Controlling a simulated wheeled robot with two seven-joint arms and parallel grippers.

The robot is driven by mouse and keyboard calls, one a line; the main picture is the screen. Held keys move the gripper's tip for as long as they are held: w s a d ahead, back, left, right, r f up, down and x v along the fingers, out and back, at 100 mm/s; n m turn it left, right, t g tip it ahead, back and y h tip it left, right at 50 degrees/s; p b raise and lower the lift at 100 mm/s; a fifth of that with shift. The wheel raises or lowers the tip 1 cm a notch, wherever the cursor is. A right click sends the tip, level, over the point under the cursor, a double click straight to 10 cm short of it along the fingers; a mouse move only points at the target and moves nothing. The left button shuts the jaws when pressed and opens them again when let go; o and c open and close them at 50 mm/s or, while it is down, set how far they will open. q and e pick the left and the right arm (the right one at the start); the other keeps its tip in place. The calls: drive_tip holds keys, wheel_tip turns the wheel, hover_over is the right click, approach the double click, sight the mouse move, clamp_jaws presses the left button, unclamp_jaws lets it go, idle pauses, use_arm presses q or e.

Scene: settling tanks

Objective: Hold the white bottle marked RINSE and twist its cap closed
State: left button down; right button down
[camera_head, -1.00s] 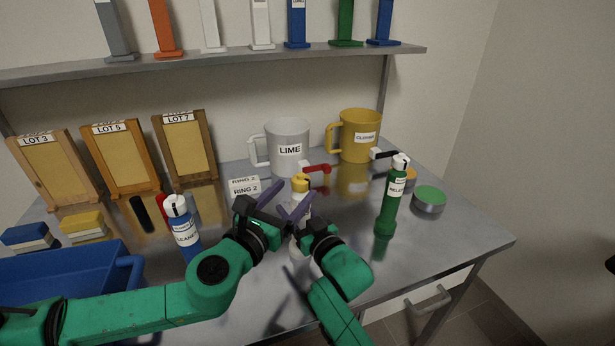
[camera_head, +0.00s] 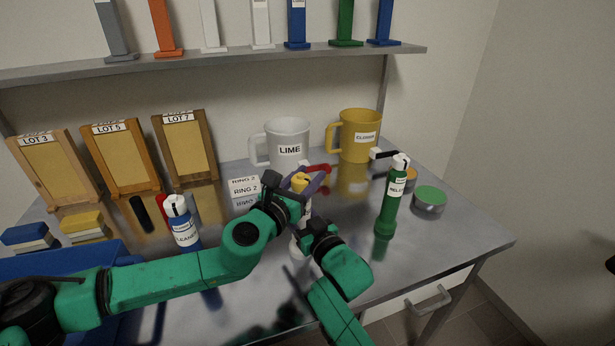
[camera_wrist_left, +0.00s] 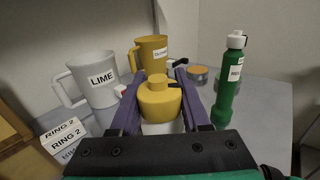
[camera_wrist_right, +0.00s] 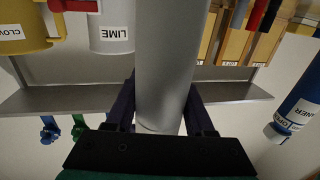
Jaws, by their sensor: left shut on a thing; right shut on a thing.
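My right gripper (camera_wrist_right: 161,98) is shut on the bottle's body lower down. In the head view the arms and fingers hide most of the bottle.
A green bottle (camera_head: 392,200) stands to the right, and a blue-and-white bottle (camera_head: 181,224) to the left. The grey LIME mug (camera_head: 288,137) and yellow mug (camera_head: 361,136) stand behind. A blue bin (camera_head: 75,260) is at the left. The front right bench is clear.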

use_arm(q)
drive_tip(key=m+g+h, duration=0.2)
drive_tip(key=h, duration=0.1)
drive_tip(key=d+m+g+h, duration=0.1)
drive_tip(key=m+g+h, duration=0.1)
drive_tip(key=shift+s, duration=0.4)
drive_tip(key=shift+c, duration=1.8)
unclamp_jaws()
drive_tip(key=shift+a, duration=0.15)
drive_tip(key=v, duration=1.2)
drive_tip(key=shift+r, duration=0.2)
